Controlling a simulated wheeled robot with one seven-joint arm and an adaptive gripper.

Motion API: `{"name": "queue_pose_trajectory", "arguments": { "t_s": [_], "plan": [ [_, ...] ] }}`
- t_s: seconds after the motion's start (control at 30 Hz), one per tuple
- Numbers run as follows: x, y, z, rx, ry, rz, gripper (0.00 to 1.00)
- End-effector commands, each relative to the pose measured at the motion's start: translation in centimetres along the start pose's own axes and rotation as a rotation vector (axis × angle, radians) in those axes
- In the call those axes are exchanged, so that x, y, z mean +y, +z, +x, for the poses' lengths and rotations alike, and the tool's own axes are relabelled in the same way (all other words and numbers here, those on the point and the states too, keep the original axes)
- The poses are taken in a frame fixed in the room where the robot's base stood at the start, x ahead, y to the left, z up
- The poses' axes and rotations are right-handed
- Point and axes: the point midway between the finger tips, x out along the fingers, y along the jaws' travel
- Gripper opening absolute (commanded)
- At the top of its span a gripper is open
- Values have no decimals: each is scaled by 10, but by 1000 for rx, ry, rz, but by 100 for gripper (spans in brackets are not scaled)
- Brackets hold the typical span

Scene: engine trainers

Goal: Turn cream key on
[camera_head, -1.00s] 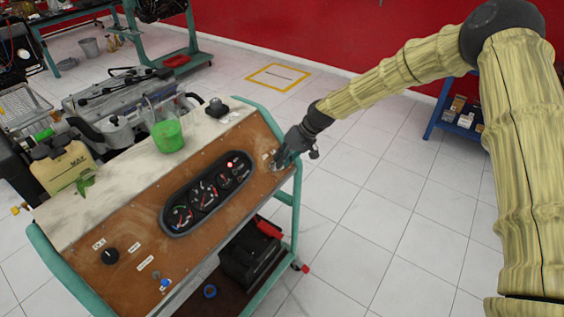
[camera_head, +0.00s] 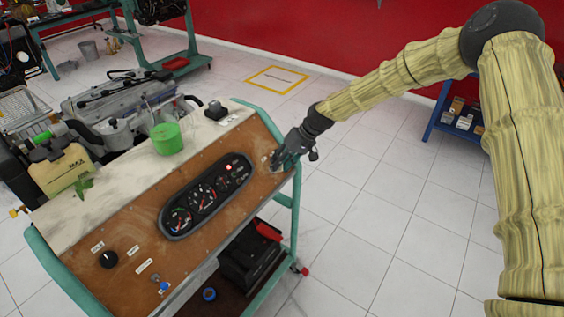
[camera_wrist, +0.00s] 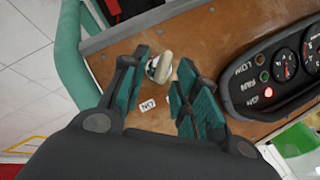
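The cream key (camera_wrist: 163,65) sits on the brown panel (camera_wrist: 213,52), with an "ON" label (camera_wrist: 148,105) beside it. In the wrist view my gripper (camera_wrist: 164,64) has its two teal fingers apart, one on each side of the key. The key looks close to the left finger; I cannot tell whether it touches. In the head view my gripper (camera_head: 275,163) is at the right end of the panel and hides the key. A red lamp (camera_wrist: 268,92) is lit on the gauge cluster (camera_wrist: 237,85).
In the head view a green cup (camera_head: 166,139) and a cream canister (camera_head: 60,170) stand on or behind the trainer's top. A black knob (camera_head: 108,260) and a blue knob (camera_head: 163,286) are at the panel's left. Open tiled floor lies to the right.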

Motion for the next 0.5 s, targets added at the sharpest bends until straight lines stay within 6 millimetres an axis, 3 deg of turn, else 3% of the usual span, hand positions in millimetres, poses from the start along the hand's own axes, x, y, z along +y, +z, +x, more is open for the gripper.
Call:
{"name": "queue_pose_trajectory", "arguments": {
  "t_s": [0.17, 0.5],
  "plan": [
    [0, -1, -17, 3, 1, 0, 30],
    [0, -1, -77, 3, 0, 0, 30]
  ]
}}
